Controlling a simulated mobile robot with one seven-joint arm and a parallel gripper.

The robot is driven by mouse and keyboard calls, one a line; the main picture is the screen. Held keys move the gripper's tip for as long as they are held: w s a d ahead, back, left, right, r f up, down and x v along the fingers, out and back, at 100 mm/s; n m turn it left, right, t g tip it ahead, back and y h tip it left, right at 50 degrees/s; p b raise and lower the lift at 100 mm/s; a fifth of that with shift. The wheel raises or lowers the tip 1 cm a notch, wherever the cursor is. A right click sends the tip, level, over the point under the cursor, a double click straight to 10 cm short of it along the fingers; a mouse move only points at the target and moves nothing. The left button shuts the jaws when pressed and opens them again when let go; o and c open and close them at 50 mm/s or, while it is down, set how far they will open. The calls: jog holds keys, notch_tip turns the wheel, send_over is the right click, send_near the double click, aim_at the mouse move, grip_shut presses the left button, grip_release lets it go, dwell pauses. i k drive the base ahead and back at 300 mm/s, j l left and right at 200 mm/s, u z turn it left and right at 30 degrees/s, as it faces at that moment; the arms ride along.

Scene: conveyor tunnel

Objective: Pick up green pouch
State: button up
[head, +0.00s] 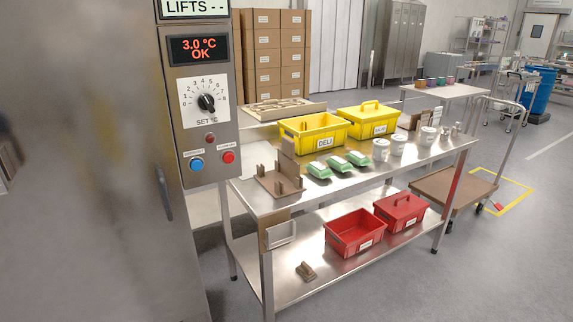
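Several small green packs stand in a row on the steel table (385,167): a left one (319,170), a middle one (340,163) and a right one (357,159). They look like green-topped packs with pale sides. I cannot tell whether any of them is a pouch, and no other green pouch shows clearly. My gripper is not in view.
A steel cabinet with a control panel (205,110) fills the left. Behind the packs are yellow bins (313,139) (372,124). A brown rack (278,186) stands left, white tubs (381,150) right. Red bins (355,232) (400,212) sit below.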

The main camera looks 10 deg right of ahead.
aim_at(338, 163)
jog(key=i+l+u, duration=0.15)
jog(key=u, duration=0.3)
jog(key=i+l+u, duration=0.1)
jog(key=l+u, duration=0.85)
jog(key=l, duration=0.4)
jog(key=l+u, duration=0.2)
jog(key=l, duration=0.75)
jog(key=l+u, duration=0.2)
jog(key=l, duration=0.75)
jog(key=k+l, duration=0.1)
jog(key=l, duration=0.55)
jog(key=k+l, duration=0.1)
jog(key=l, duration=1.2)
jog(key=k, duration=0.05)
